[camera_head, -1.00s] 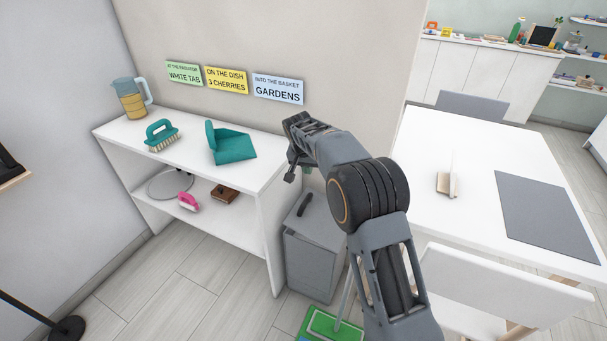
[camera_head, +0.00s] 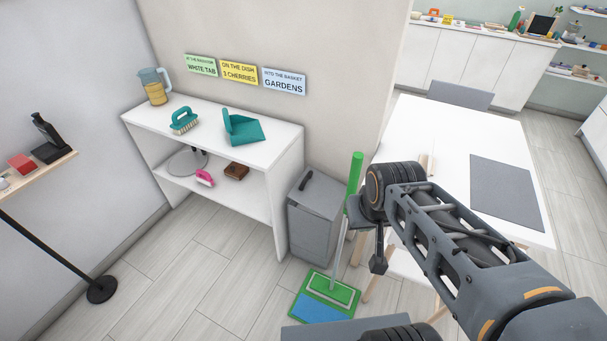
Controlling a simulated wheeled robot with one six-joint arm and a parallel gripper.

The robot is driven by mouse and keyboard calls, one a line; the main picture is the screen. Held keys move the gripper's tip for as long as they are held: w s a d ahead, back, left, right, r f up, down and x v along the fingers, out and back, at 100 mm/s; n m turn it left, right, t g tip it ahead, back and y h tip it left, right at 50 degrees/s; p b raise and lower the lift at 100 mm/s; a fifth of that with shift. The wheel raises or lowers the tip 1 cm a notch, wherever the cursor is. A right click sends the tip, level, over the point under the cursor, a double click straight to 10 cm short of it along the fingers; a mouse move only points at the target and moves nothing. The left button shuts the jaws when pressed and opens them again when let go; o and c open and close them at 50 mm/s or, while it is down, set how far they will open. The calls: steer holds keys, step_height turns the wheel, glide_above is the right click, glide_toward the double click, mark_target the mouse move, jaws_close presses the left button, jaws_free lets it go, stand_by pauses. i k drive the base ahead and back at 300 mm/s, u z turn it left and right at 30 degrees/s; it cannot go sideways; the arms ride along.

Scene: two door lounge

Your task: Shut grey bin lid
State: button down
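The grey bin (camera_head: 312,228) stands on the floor between the white shelf unit and the table. Its grey lid (camera_head: 322,192) appears to lie flat over the top, with a dark handle (camera_head: 306,180) near the left edge; any small gap is too fine to tell. My gripper (camera_head: 378,266) points down to the right of the bin, apart from it, beside the mop's pole. Its fingers are small, dark and partly merged with the wrist, so I cannot tell whether they are open.
A green-handled mop (camera_head: 326,293) stands in front of the bin. The white shelf unit (camera_head: 288,146) holds a jug, brush and dustpan. The white table (camera_head: 450,125) is at right behind my arm. A dark round stand base (camera_head: 102,289) is at left; floor between is clear.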

mark_target(316, 191)
steer(key=u, duration=1.85)
steer(key=i, duration=2.3)
steer(key=z, duration=2.8)
steer(key=i, duration=0.5)
